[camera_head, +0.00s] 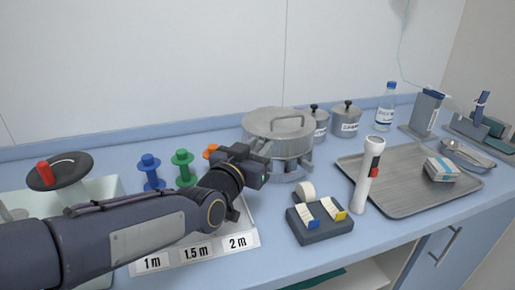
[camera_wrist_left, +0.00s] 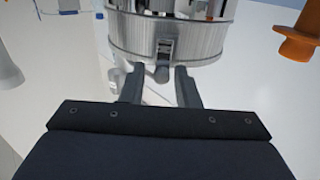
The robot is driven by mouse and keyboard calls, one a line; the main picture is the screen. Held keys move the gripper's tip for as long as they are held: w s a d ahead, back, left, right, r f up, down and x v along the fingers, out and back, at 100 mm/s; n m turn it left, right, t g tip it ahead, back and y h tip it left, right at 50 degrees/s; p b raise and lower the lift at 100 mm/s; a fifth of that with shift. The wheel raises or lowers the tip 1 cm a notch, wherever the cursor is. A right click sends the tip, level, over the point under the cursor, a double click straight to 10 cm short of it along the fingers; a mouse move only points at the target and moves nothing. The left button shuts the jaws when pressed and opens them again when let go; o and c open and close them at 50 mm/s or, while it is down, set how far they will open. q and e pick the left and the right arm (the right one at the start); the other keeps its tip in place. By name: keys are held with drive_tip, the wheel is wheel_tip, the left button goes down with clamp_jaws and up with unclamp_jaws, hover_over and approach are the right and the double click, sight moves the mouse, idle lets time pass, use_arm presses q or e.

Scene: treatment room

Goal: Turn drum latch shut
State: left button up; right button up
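The drum (camera_head: 278,135) is a round grey metal vessel with a lidded top and a handle, standing at the back middle of the counter. In the left wrist view the drum (camera_wrist_left: 135,38) fills the top middle, with a small latch (camera_wrist_left: 164,48) on its side wall. My left gripper (camera_head: 277,172) is in front of the drum's near side. In the left wrist view its two fingers (camera_wrist_left: 160,88) are apart, with the latch's lower end between or just beyond their tips. I cannot tell whether they touch it. My right gripper is not in view.
Blue (camera_head: 151,172), green (camera_head: 183,167) and orange (camera_head: 210,152) spools stand left of the drum, by a length-marked board (camera_head: 197,252). A dark tape holder (camera_head: 320,228), a white torch (camera_head: 364,180) and a grey tray (camera_head: 400,200) are to the right. Lidded canisters (camera_head: 346,122) stand behind.

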use_arm(q)
clamp_jaws()
drive_tip(key=shift+a+f+b, duration=0.1)
drive_tip(key=shift+f+b, duration=0.1)
drive_tip(key=shift+b, duration=0.25)
drive_tip(key=shift+n, duration=0.4)
drive_tip(key=shift+r, duration=0.2)
drive_tip(key=shift+o, duration=1.3)
unclamp_jaws()
